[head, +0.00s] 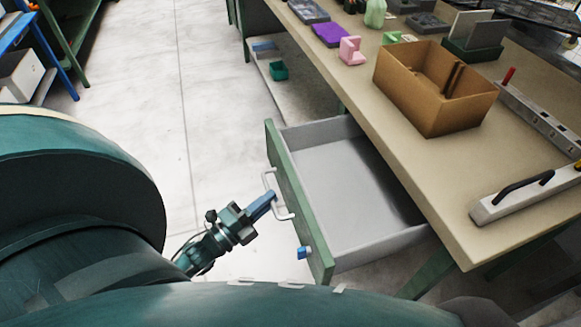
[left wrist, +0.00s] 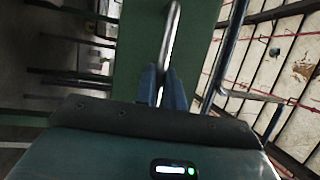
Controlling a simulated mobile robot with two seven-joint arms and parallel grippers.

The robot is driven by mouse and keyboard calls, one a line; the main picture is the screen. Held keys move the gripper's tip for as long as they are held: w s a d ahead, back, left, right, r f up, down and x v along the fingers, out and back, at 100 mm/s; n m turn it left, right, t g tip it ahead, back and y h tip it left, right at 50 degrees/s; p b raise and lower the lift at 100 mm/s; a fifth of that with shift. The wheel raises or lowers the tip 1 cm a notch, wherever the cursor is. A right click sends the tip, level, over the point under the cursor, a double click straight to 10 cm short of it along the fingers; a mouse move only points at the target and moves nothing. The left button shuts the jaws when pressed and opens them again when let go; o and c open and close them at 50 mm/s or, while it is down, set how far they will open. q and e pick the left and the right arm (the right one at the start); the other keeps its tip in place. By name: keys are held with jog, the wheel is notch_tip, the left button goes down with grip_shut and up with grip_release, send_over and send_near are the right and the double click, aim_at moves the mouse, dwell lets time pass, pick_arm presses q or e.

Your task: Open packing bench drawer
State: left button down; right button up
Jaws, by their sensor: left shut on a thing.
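The packing bench drawer (head: 345,190) is pulled out from under the bench top, and its grey inside is bare. Its green front (head: 290,192) carries a pale bar handle (head: 268,181). My left gripper (head: 268,200) is shut on the handle, with its blue fingers at the bar. In the left wrist view the fingers (left wrist: 162,88) close around the handle bar (left wrist: 172,40) in front of the green drawer front (left wrist: 135,55). My right gripper is not in view.
A blue piece (head: 304,252) sits on the drawer front's near end. The floor (head: 215,110) left of the drawer is clear.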

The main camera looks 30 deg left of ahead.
pick_arm(q)
jog(key=shift+s+a, duration=0.55)
jog(key=shift+s, duration=0.1)
jog(key=c, duration=1.5)
grip_release()
jog(key=b+v, duration=0.1)
jog(key=v, duration=1.2)
jog(key=shift+s, duration=0.1)
